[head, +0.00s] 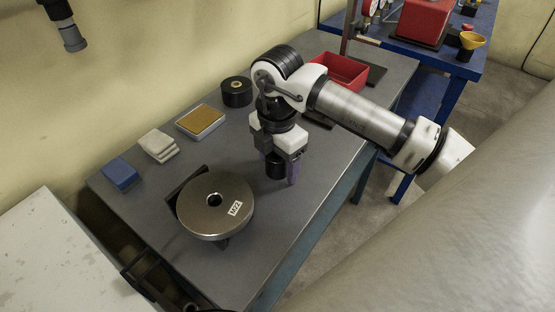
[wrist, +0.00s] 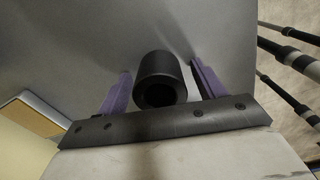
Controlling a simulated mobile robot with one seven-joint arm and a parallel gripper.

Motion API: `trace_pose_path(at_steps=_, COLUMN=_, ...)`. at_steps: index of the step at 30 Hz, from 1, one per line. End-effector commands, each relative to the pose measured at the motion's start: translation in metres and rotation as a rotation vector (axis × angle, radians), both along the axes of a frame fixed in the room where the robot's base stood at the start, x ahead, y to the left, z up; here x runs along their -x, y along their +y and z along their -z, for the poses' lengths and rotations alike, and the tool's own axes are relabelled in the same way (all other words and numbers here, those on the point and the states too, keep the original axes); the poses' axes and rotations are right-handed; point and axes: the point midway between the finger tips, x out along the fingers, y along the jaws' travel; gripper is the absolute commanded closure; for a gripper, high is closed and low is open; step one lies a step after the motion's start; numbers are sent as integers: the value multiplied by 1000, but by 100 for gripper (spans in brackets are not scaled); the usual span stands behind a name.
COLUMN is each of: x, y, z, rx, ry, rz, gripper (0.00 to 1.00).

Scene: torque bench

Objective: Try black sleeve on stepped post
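The black sleeve (wrist: 160,78) is a short dark cylinder with an open bore, between the two purple fingers of my gripper (wrist: 162,85) in the wrist view. A narrow gap shows on each side of it, so the fingers look open around it. In the head view the sleeve (head: 275,167) shows beside the purple fingertip of my gripper (head: 279,172), low over the grey bench (head: 315,185); whether it touches the bench is unclear. I cannot surely pick out the stepped post.
A red bin (head: 341,72) stands behind my arm. The bench right of the disc is clear.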

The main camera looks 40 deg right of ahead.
Motion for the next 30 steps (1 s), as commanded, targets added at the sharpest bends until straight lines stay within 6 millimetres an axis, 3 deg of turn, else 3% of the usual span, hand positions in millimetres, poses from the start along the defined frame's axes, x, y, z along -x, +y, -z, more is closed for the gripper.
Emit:
trace_pose_path(at_steps=1, x=0, y=0, z=0, rx=0, ry=0, rz=0, gripper=39)
trace_pose_path(at_steps=15, x=0, y=0, z=-1, rx=1, ry=-1, rz=0, gripper=97)
trace_pose_path(at_steps=23, x=0, y=0, z=-5, rx=2, ry=-1, rz=0, gripper=97)
trace_pose_path(at_steps=26, x=0, y=-1, z=-16, rx=3, ry=-2, rz=0, gripper=97)
trace_pose_path(at_steps=30, x=0, y=-1, z=-45, rx=5, ry=-2, rz=1, gripper=97)
